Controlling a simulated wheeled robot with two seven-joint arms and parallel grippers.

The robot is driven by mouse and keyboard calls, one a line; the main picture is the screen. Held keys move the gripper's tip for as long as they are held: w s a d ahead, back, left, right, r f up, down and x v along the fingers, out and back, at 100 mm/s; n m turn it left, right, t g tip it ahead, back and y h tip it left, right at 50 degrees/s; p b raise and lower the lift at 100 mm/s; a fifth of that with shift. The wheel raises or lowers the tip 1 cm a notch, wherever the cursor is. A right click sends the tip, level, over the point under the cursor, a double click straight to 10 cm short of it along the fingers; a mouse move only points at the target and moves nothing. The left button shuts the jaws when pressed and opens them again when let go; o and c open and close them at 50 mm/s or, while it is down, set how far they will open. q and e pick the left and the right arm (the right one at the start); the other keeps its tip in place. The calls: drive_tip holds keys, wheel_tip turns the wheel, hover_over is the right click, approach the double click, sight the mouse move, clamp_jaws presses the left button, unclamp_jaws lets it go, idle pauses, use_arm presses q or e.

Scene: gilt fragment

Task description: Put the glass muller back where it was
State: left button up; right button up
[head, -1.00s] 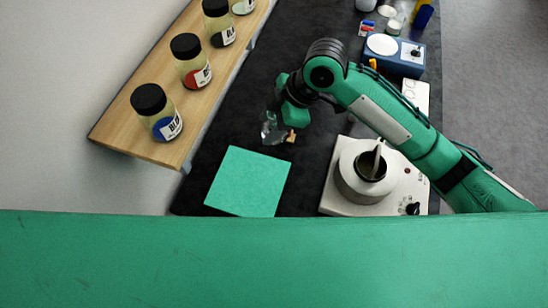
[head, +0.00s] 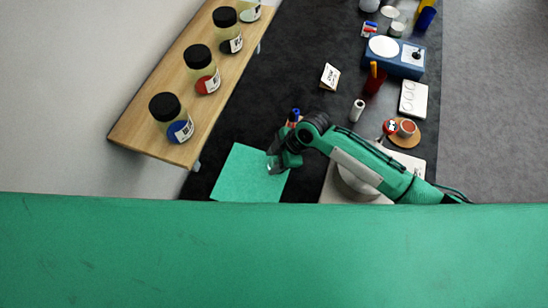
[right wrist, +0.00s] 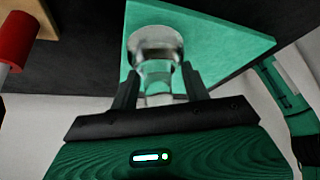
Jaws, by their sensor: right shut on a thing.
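The clear glass muller (right wrist: 155,42) is gripped in my right gripper (right wrist: 158,88), its wide round end pointing away from the fingers. In the head view the right gripper (head: 276,163) is over the right edge of the green square mat (head: 240,178), with a bit of the muller (head: 271,168) showing. The mat also fills the upper middle of the right wrist view (right wrist: 215,40), behind the muller. I cannot tell whether the muller touches the mat. My left gripper is not in view.
A wooden shelf (head: 150,140) with several black-lidded jars stands left of the dark bench (head: 300,60). A pale hotplate (head: 335,188) lies partly under my right arm. A white vial (head: 357,110), a small card (head: 330,76) and a blue scale (head: 400,62) stand farther back.

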drive_tip(key=shift+f, duration=0.25)
drive_tip(key=shift+f, duration=0.2)
drive_tip(key=o, duration=1.4)
drive_tip(key=shift+c, duration=0.2)
drive_tip(key=shift+r, duration=0.15)
drive_tip(key=b+v, duration=0.3)
drive_tip(key=v, duration=0.9)
drive_tip(key=shift+s, duration=0.15)
